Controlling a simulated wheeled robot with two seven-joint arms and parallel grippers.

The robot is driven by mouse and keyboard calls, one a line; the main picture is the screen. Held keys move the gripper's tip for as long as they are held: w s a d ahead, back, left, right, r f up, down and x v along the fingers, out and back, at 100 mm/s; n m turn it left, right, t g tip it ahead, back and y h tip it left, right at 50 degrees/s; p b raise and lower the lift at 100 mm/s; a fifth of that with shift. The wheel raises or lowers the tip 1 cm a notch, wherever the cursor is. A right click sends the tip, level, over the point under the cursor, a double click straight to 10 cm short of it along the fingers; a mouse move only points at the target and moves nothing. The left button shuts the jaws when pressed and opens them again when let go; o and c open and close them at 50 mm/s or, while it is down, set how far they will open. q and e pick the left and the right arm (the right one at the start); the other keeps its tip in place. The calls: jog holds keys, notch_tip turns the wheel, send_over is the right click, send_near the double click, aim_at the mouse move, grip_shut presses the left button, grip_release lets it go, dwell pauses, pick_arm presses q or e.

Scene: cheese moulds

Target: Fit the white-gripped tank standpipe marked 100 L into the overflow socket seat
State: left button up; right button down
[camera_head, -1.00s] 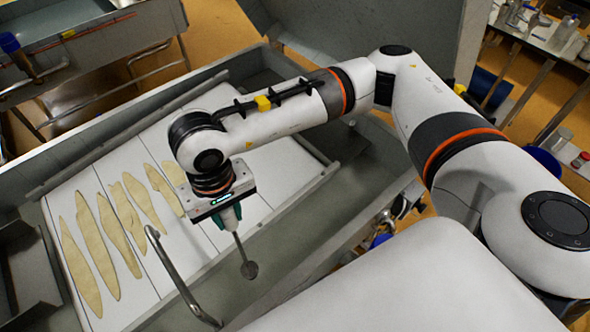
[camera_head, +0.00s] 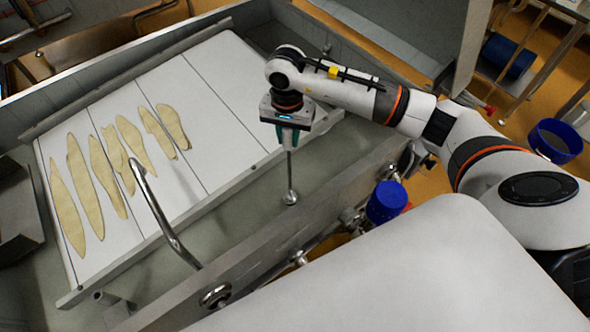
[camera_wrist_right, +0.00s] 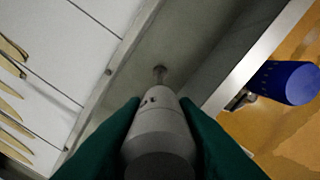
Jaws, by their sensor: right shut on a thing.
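The white-gripped standpipe shows in the right wrist view with its pale grip (camera_wrist_right: 158,128) between my green fingers. Small dark marks are on the grip, too small to read. In the head view its thin metal rod (camera_head: 289,170) hangs nearly upright below the fingers, with a round metal end at the bottom. My right gripper (camera_head: 287,138) is shut on the standpipe above the grey channel, beside the white board's right edge. I cannot make out the overflow socket seat in either view. My left gripper is out of view.
A white slatted board (camera_head: 205,95) carries several flat tan pieces. A bent metal pipe (camera_head: 160,215) rises near its front edge. The tank's front wall (camera_head: 250,270) has metal fittings and a blue-capped part (camera_head: 386,202) outside it. The grey channel (camera_head: 255,200) beside the board looks clear.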

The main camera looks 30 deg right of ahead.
jog(key=p, duration=0.1)
send_over(289, 171)
notch_tip(289, 171, down, 6)
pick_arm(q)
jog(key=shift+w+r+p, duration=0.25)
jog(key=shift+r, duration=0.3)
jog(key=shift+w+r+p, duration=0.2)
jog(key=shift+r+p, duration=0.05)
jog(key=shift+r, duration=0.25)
pick_arm(e)
jog(key=f, duration=0.4)
jog(key=shift+w+d+f, duration=0.1)
jog(key=shift+w+d, duration=0.15)
jog(key=shift+d, duration=0.05)
jog(key=shift+f, duration=0.15)
jog(key=c, duration=1.1)
grip_release()
jog(key=shift+c, duration=0.2)
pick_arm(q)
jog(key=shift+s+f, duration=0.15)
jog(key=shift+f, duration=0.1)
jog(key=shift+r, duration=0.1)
